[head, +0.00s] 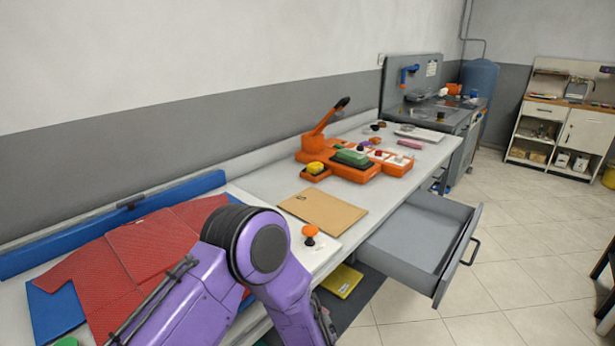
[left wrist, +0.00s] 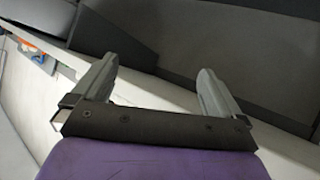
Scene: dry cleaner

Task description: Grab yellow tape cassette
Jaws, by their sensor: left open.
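A flat yellow item (head: 342,280) lies low on a dark surface below the table edge. I cannot tell for sure which of the two is the tape cassette. My left arm crosses the lower left of the head view, its hand out of that frame. In the left wrist view my left gripper (left wrist: 155,78) is open and empty, its fingers apart, with no yellow thing visible. My right gripper is not in view.
A grey drawer (head: 418,238) stands pulled out from the table. A brown envelope (head: 322,210), an orange-topped knob (head: 310,232) and red cloth (head: 150,245) on a blue board lie on the table. The orange press (head: 350,165) carries a green block.

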